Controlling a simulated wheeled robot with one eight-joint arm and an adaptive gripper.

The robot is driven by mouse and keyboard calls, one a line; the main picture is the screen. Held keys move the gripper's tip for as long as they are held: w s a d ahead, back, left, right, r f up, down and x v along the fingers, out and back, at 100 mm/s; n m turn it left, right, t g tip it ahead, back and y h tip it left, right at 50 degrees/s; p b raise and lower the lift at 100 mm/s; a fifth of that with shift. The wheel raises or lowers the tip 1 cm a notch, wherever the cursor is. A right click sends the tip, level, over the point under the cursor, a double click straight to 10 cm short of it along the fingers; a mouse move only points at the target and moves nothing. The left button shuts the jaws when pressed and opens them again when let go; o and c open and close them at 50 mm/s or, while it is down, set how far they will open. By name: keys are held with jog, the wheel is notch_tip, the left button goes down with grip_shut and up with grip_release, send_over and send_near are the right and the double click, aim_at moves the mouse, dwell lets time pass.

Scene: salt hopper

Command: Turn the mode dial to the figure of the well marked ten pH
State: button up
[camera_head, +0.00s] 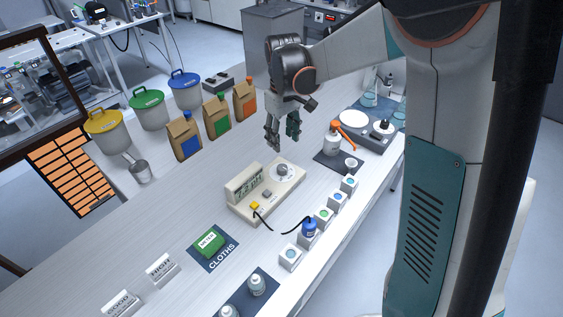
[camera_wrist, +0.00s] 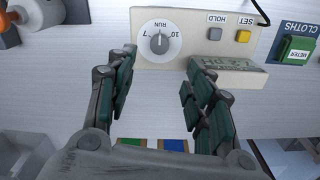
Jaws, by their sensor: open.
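The meter (camera_head: 243,201) is a beige box on the bench with a raised display, a grey button, a yellow button and a round mode dial (camera_head: 282,171). In the wrist view the dial (camera_wrist: 160,40) has a grey knob on a white disc marked 7, RUN and 10. Its pointer looks in line with RUN. The display (camera_wrist: 215,63) is seen edge-on and its reading is unclear. Several small wells (camera_head: 322,215) with coloured tops line the bench's front edge; their marks are too small to read. My gripper (camera_head: 282,138) is open and empty, above and behind the dial, not touching it.
A white bottle with an orange top (camera_head: 333,142) stands right of the dial. Paper bags (camera_head: 217,115) and lidded buckets (camera_head: 150,108) stand behind. A green cloth pack (camera_head: 209,242) lies front left.

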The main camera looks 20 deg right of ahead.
aim_at(283, 167)
notch_tip(283, 167, down, 12)
jog(key=b, duration=0.2)
jog(key=shift+r+b, duration=0.1)
jog(key=shift+b, duration=0.3)
jog(key=c, duration=1.1)
